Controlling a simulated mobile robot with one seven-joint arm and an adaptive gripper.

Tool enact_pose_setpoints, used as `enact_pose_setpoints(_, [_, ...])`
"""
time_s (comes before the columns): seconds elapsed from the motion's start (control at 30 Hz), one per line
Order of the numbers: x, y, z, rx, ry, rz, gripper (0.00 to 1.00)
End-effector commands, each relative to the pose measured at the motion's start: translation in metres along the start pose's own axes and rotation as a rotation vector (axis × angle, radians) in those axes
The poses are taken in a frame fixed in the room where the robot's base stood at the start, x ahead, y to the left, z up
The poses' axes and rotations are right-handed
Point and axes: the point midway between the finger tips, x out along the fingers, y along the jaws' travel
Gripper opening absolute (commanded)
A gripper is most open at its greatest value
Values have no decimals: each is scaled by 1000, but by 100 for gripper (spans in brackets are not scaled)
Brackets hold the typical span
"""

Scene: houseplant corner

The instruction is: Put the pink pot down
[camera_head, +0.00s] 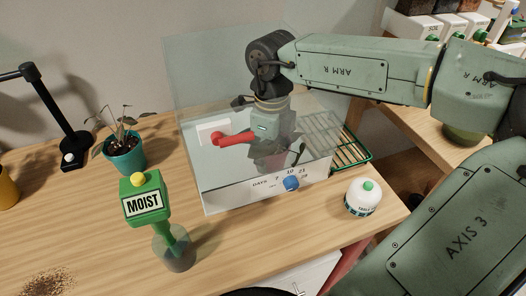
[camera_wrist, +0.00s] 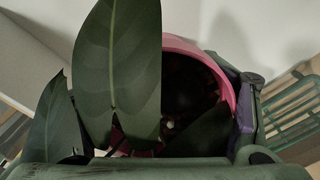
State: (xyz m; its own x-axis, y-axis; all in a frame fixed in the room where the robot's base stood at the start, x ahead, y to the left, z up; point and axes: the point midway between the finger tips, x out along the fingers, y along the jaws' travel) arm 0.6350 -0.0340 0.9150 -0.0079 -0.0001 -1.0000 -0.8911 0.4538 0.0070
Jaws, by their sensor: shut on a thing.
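The pink pot (camera_wrist: 205,57) shows in the wrist view as a curved pink rim with dark soil inside. Large dark green leaves (camera_wrist: 118,70) rise from it and cover much of its left side. My gripper (camera_head: 270,150) is shut on the pot. In the head view it points down behind the clear panels of a box with a white front. The pot is hard to make out there, with only dark leaves showing by the gripper. The pot's base is hidden, so I cannot tell whether it touches anything.

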Motion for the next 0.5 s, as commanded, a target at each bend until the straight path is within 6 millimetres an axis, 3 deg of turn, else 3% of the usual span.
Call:
enact_pose_setpoints(0.23, [2, 0, 0, 0, -1, -1, 23])
enact_pose_setpoints(0.27, [1, 0, 0, 0, 0, 0, 70])
enact_pose_setpoints(0.5, [1, 0, 0, 0, 0, 0, 86])
